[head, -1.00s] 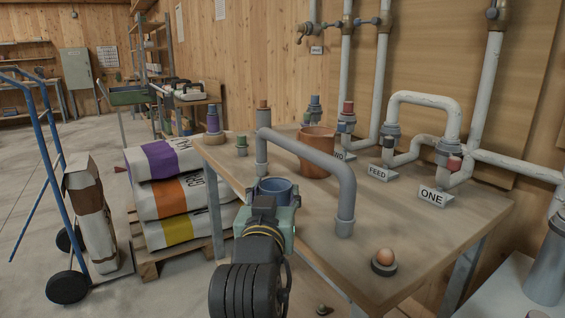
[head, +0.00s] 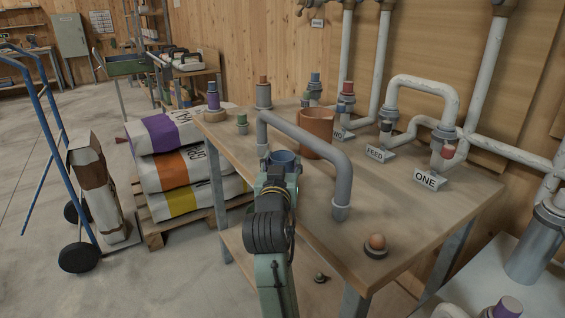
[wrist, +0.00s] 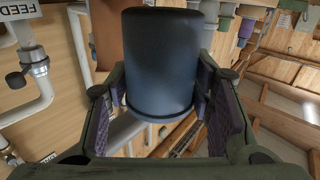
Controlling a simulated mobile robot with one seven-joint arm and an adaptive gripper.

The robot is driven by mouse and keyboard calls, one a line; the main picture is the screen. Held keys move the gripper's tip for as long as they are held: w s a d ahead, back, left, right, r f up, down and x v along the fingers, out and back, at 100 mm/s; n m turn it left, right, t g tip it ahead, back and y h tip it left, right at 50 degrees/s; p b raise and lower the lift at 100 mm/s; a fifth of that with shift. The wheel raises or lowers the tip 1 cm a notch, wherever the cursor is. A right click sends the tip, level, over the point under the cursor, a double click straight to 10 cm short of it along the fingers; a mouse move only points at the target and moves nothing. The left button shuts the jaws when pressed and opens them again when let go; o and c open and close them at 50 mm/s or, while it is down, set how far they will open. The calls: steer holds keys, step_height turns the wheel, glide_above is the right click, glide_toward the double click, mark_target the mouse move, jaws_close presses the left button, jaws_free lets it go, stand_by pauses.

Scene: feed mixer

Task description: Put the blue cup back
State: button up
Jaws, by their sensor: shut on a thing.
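The blue cup (head: 284,158) is in my gripper (head: 278,172), above the near left part of the table, in front of the grey bent pipe. In the wrist view the dark blue cup (wrist: 158,60) fills the middle, with the fingers of my gripper (wrist: 160,105) on both sides of it. My gripper is shut on the cup. The head view shows only the cup's upper part; my gripper hides the rest, so I cannot tell its height over the table.
The grey bent pipe (head: 300,133) arches over the table (head: 400,205) just behind the cup. A terracotta pot (head: 317,145) stands behind it. Signs FEED (head: 375,154) and ONE (head: 430,180) stand further back.

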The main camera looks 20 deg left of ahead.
steer(key=shift+f, duration=0.15)
steer(key=shift+f, duration=0.1)
steer(key=shift+f, duration=0.15)
steer(key=o, duration=1)
steer(key=shift+b, duration=0.3)
